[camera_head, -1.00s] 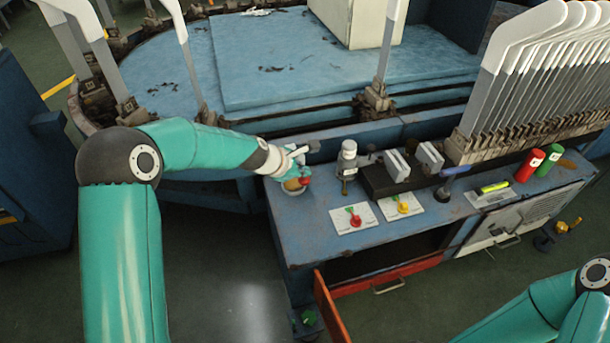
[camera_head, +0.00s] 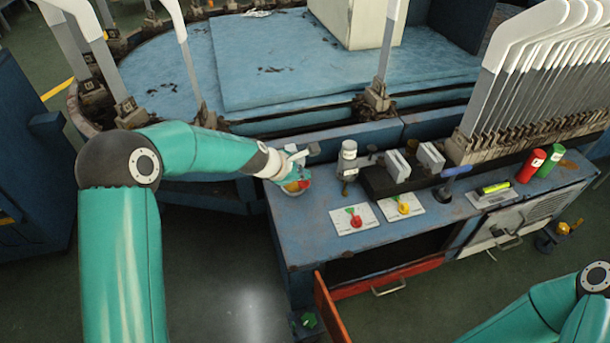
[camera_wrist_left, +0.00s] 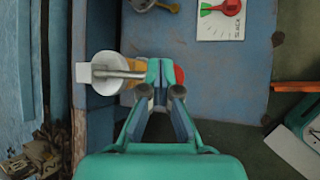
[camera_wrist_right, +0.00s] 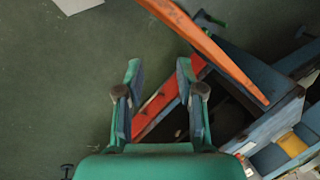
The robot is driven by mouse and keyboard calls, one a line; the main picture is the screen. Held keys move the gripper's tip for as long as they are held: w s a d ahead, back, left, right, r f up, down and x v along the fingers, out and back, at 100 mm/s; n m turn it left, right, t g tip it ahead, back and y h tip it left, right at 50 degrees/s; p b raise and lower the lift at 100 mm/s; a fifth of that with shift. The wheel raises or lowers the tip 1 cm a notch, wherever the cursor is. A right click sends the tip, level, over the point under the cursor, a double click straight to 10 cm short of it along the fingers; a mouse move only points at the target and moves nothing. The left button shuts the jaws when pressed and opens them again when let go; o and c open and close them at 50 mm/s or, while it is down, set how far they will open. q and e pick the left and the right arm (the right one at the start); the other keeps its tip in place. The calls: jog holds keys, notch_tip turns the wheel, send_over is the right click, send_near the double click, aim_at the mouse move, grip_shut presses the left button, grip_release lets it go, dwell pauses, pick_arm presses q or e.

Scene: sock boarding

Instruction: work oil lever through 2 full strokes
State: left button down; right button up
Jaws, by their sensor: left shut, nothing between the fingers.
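The oil unit, a round pale cup (camera_wrist_left: 105,72) with a yellow-brown body, stands at the left end of the blue bench. A grey metal lever (camera_wrist_left: 120,73) crosses it, with a red knob (camera_wrist_left: 179,75) at the right. In the head view the red knob (camera_head: 304,185) shows low beside the gripper. My left gripper (camera_wrist_left: 160,72) is shut and empty, its fingertips over the lever between cup and knob. Contact is unclear. In the head view my left gripper (camera_head: 298,173) hides part of the unit. My right gripper (camera_wrist_right: 158,75) is open and empty above the floor near the drawer.
Red (camera_head: 352,217) and yellow (camera_head: 403,206) dials lie on the bench right of the unit. A grey post (camera_head: 347,160) stands behind them. An orange-red drawer (camera_wrist_right: 160,105) and door (camera_wrist_right: 215,50) are near my right gripper.

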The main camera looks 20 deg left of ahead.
pick_arm(q)
jog(key=shift+s+d+f+b, duration=0.1)
jog(key=shift+f+b, duration=0.85)
jog(key=shift+f, duration=0.1)
dwell(0.7)
jog(key=shift+r, duration=0.1)
dwell(0.5)
jog(key=shift+w+a+r+p, duration=0.1)
jog(key=shift+w+r+p, duration=0.05)
jog(key=shift+r+p, duration=1.25)
jog(key=shift+w+a+r+p, duration=0.1)
jog(key=shift+w+r+p, duration=0.05)
jog(key=shift+r+p, duration=1.25)
jog(key=shift+f, duration=0.15)
jog(key=r+p, duration=0.1)
jog(key=p, duration=0.1)
jog(key=r+p, duration=0.4)
jog(key=shift+w+a, duration=0.2)
jog(key=shift+w, duration=0.05)
